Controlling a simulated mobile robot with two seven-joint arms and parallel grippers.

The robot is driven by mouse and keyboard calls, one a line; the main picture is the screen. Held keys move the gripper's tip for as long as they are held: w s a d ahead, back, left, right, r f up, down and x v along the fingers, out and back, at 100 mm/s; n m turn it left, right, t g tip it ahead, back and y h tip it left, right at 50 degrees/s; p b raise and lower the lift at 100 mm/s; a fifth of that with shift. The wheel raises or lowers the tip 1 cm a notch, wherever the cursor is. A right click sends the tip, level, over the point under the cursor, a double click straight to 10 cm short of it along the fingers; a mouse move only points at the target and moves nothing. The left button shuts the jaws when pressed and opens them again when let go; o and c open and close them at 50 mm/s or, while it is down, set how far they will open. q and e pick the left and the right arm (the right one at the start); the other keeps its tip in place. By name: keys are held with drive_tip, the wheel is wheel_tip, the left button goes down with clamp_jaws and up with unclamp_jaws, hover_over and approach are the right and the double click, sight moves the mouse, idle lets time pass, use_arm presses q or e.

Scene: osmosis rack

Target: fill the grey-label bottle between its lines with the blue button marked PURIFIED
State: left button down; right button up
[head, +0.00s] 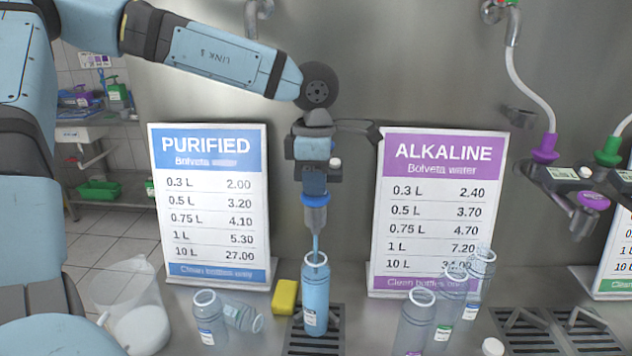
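A blue-tinted bottle (316,290) with a small pale grey label (309,317) stands upright on the drain grate under the spout. A thin blue stream (316,243) runs from the blue-collared spout (315,212) into its open neck. The bottle looks blue over most of its height; its lines and exact level are too small to read. My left gripper (313,165) hangs in front of the dispenser panel above the spout. Its fingertips and the blue PURIFIED button are hidden, so contact and opening do not show. My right gripper is out of view.
A yellow sponge (285,297) lies left of the bottle. Further left are an upright bottle (208,318), a lying bottle (243,317) and a clear jug (135,305). Several bottles stand at right. The PURIFIED (209,270) and ALKALINE (442,140) signs flank the spout.

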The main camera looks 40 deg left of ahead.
use_arm(q)
wheel_tip(320, 180, up, 4)
drive_tip(key=shift+a+f+p, duration=0.15)
drive_tip(key=shift+p, duration=0.7)
wheel_tip(320, 180, up, 10)
drive_tip(key=shift+b, duration=0.3)
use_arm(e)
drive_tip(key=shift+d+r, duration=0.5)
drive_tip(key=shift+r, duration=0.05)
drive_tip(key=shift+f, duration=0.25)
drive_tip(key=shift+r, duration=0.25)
